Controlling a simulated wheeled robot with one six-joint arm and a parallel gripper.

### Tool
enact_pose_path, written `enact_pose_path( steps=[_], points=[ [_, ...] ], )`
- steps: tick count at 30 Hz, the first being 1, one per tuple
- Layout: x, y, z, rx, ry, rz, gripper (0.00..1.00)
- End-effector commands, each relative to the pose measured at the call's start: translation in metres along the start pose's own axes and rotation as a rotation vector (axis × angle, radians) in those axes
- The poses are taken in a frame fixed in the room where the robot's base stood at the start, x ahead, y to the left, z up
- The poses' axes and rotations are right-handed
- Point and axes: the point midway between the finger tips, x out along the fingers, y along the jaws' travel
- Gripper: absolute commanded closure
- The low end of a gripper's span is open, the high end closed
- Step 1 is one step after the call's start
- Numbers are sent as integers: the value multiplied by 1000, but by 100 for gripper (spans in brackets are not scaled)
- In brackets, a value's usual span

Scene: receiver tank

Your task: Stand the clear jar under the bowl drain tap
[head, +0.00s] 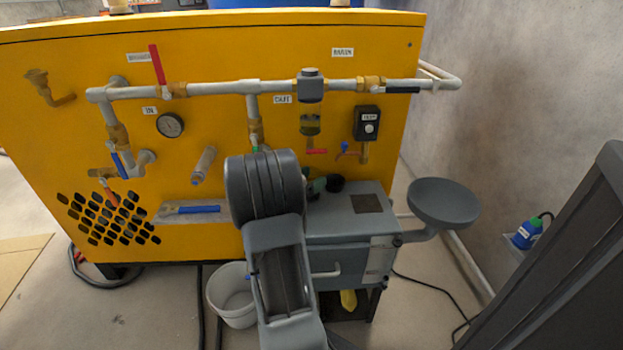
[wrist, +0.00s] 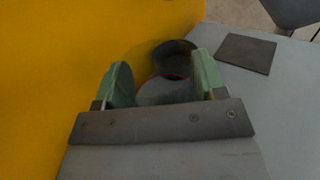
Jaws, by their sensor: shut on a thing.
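My gripper (wrist: 160,85) is shut on the clear jar (wrist: 165,93), its green finger pads on either side. The jar looks see-through grey, with a dark round shape at its far end. In the head view my arm hides most of the gripper; a green finger and a dark round shape (head: 334,183) show just right of the wrist, over the back left of the grey cabinet top. The filter bowl (head: 310,124) hangs from the pipe above, with a red-handled drain tap (head: 316,151) below it. The jar's base is hidden, so I cannot tell whether it touches the cabinet top.
The yellow panel (head: 215,50) stands close behind the gripper. Another small tap (head: 346,151) sits to the right, below a black box (head: 367,122). The grey cabinet (head: 330,225) bears a dark square mat (wrist: 248,52).

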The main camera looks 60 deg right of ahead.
Motion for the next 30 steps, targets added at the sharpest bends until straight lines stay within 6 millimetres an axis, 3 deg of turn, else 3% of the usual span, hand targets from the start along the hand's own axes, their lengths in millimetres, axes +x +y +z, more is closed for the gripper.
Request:
enact_pose_path(
  steps=[8,18,30],
  points=[
    [0,0,0,-1,0,0,11],
    [-2,0,4,-2,0,1,10],
    [-74,1,6,-3,1,5,10]
  ],
)
